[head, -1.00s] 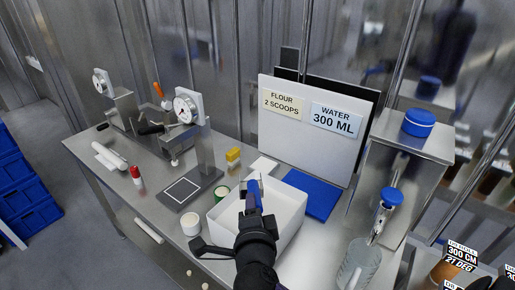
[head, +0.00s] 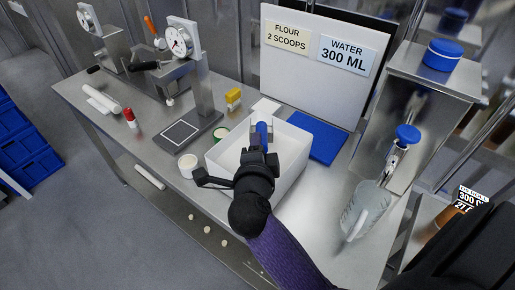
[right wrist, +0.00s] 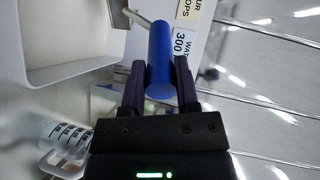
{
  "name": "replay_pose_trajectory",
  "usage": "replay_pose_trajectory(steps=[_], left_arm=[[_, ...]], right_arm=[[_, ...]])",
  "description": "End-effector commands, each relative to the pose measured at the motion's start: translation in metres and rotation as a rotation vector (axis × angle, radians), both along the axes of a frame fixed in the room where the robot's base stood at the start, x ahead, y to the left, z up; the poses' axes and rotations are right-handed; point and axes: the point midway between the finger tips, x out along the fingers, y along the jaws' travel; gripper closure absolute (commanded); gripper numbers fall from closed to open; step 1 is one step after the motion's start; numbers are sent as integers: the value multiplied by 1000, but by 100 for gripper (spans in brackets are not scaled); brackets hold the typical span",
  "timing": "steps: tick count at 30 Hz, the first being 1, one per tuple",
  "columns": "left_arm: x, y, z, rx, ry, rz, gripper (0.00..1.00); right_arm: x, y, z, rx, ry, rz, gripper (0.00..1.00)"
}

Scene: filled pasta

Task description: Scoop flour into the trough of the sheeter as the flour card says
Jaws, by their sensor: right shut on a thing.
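My right gripper (head: 257,155) is over the open white bin (head: 217,160). It is shut on the blue handle of a metal scoop (head: 264,132). In the right wrist view the handle (right wrist: 160,60) sits between both fingers and the metal part runs out of the top of the picture. The scoop's bowl and any flour in it cannot be made out. The flour card (head: 287,37) reads "FLOUR 2 SCOOPS". The crank-and-dial metal machine (head: 118,50), likely the sheeter, stands at the back left; its trough cannot be made out. My left gripper is not in view.
A dial gauge on a post (head: 180,42) stands left of the bin. A white round tub (head: 188,166) is beside the bin. A blue mat (head: 322,138), a clear jug (head: 368,205) and a blue-topped dispenser (head: 408,134) are on the right. A water card (head: 346,54) reads "300 ML".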

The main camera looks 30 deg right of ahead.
Motion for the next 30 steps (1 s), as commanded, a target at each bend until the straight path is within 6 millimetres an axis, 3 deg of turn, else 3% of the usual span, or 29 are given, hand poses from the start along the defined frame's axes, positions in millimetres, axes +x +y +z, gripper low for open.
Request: replay_pose_trajectory(steps=[1, 16, 30], left_arm=[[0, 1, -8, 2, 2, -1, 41], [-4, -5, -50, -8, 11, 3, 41], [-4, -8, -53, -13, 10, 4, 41]], right_arm=[[0, 0, -12, -2, 3, 0, 100], [0, 0, -80, -2, 2, -1, 100], [0, 0, -86, -2, -1, 1, 100]])
